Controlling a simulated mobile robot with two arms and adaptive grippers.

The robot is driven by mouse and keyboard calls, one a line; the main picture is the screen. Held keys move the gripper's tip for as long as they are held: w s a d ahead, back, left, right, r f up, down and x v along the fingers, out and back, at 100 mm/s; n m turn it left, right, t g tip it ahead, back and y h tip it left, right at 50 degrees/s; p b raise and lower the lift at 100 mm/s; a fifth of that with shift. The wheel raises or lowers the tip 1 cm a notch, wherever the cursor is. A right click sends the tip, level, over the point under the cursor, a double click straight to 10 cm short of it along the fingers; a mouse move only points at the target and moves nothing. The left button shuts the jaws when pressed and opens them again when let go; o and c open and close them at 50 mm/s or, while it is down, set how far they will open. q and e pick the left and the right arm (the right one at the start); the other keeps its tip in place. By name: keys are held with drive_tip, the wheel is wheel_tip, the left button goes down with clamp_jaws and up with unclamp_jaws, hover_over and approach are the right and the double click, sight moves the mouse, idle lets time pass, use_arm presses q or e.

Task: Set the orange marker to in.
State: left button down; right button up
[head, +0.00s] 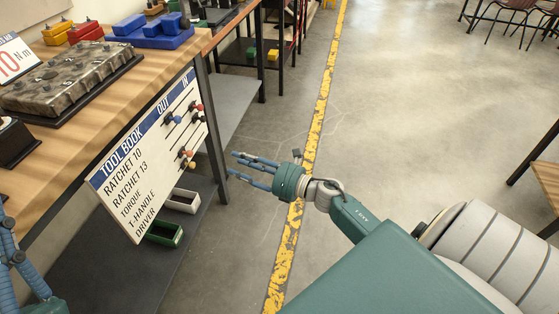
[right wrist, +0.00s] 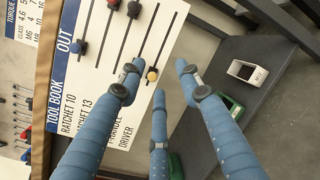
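The white tool board (head: 130,190) hangs on the bench front, with OUT and IN columns and several sliding markers. The orange marker (head: 182,153) sits low on the board, toward the OUT end of its slot. In the right wrist view, the orange marker (right wrist: 129,68) is partly hidden by a finger. A yellow marker (head: 192,165) is just beside it. My right gripper (head: 238,164) is open and empty, its blue fingers spread, to the right of the board. My left gripper (head: 18,258) is cut off at the left edge; its fingers are only partly visible.
A white bin (head: 183,200) and a green bin (head: 164,234) stand on the lower shelf. A dark bench leg (head: 212,140) is near the board's right edge. Open floor lies to the right.

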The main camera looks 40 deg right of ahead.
drive_tip(key=s+d+f+m+g+h+p, duration=0.2)
drive_tip(key=s+f+m+g+h+p, duration=0.2)
drive_tip(key=s+f+m+p, duration=0.9)
wheel_tip(320, 180, down, 4)
drive_tip(key=s+m+h, duration=0.1)
drive_tip(key=m+h, duration=0.2)
drive_tip(key=m, duration=0.2)
drive_tip(key=shift+s+d+m+g+p, duration=0.25)
drive_tip(key=shift+d+m+g+p, duration=0.05)
drive_tip(key=shift+m+g+p, duration=0.1)
